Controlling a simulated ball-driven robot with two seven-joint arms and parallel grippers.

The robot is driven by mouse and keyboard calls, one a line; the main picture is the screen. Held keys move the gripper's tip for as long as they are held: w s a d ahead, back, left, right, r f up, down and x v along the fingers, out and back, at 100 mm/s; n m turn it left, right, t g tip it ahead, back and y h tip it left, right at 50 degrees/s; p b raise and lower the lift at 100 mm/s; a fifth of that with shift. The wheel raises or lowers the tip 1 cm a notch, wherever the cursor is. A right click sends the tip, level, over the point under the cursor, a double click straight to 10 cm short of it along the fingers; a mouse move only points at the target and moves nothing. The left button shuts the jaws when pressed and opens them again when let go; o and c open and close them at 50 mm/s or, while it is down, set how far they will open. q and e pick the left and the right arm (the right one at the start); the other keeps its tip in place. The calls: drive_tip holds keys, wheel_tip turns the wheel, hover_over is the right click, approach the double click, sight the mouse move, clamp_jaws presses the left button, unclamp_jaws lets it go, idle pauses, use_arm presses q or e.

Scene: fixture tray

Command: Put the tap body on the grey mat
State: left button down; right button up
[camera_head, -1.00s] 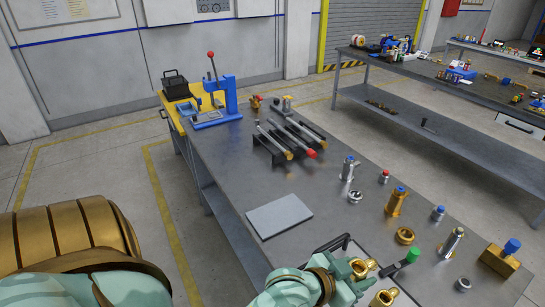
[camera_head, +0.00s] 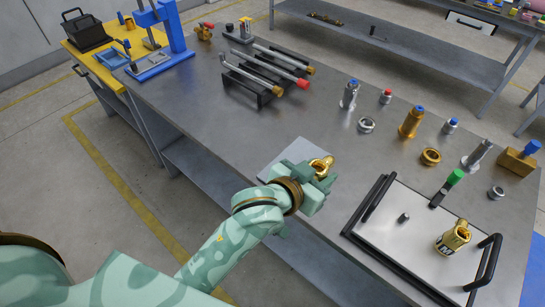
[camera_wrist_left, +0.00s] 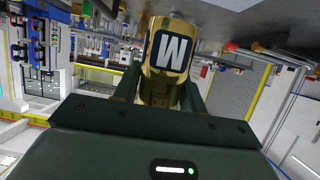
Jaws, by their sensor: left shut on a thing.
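My left gripper (camera_head: 318,174) is shut on a gold tap body (camera_head: 322,164), whose top shows above the fingers in the head view. In the left wrist view the tap body (camera_wrist_left: 168,58) is a gold cylinder with a dark label and a white letter, between the fingers. The grey mat (camera_head: 297,149) is a flat light slab near the bench's front edge. My gripper is over its near right part and hides much of it. I cannot tell whether the tap body touches it. My right gripper is not in view.
A white tray (camera_head: 415,225) with black handles holds another gold body (camera_head: 453,238) and a small dark peg (camera_head: 403,217). A black rack (camera_head: 255,87) with rods stands behind the mat. Several metal fittings stand to the right. The bench left of the mat is clear.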

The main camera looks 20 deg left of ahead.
use_arm(q)
drive_tip(key=w+a+f+b, duration=0.2)
drive_tip(key=w+a+f, duration=0.2)
drive_tip(key=w, duration=0.1)
drive_tip(key=w+a+f+b, duration=0.2)
drive_tip(key=w+a+f, duration=0.3)
drive_tip(key=shift+a+f, duration=0.1)
drive_tip(key=shift+f, duration=0.2)
drive_tip(key=f, duration=0.1)
drive_tip(key=f+b, duration=0.2)
drive_tip(key=f, duration=0.1)
drive_tip(key=shift+w+a, duration=0.2)
drive_tip(key=shift+w, duration=0.05)
drive_tip(key=shift+r, duration=0.15)
drive_tip(key=c, duration=0.8)
unclamp_jaws()
drive_tip(key=shift+f, duration=0.2)
